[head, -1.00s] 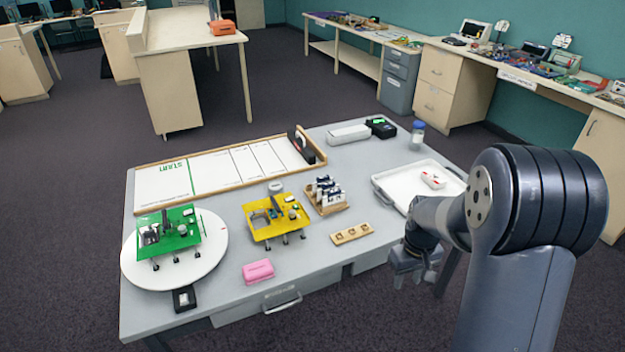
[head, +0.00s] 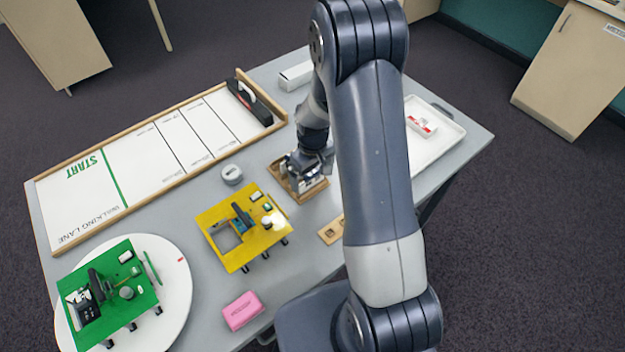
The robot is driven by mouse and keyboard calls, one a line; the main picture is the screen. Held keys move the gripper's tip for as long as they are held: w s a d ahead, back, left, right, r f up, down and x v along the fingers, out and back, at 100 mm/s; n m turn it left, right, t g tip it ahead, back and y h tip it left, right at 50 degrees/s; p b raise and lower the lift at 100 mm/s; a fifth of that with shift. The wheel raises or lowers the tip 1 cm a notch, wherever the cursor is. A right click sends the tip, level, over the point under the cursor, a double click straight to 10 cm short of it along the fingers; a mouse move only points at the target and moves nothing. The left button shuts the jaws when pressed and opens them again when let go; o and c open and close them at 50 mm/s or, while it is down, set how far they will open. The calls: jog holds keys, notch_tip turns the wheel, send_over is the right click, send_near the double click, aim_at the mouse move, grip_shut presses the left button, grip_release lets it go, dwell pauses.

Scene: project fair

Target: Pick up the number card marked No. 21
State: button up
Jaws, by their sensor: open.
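A wooden rack (head: 282,185) stands on the grey table, to the right of the yellow walker platform. It holds several small white-and-dark cards (head: 313,186), partly hidden under my arm's end. The print on them is too small to read, so I cannot tell which is No. 21. My gripper (head: 306,168) is open, directly over the rack and close to the cards. I cannot tell whether it touches one.
A wooden block (head: 330,232) lies in front, partly behind my arm. The walking lane (head: 128,155), pink block (head: 242,310), green platform (head: 105,300) and white tray (head: 440,139) surround them.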

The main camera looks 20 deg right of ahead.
aim_at(312, 181)
jog(key=shift+w+a+f, duration=0.1)
jog(key=shift+w+f, duration=0.1)
jog(key=shift+f, duration=1.35)
jog(key=shift+c, duration=0.2)
jog(key=c, duration=0.8)
jog(key=shift+c, duration=0.3)
jog(key=shift+r, duration=0.15)
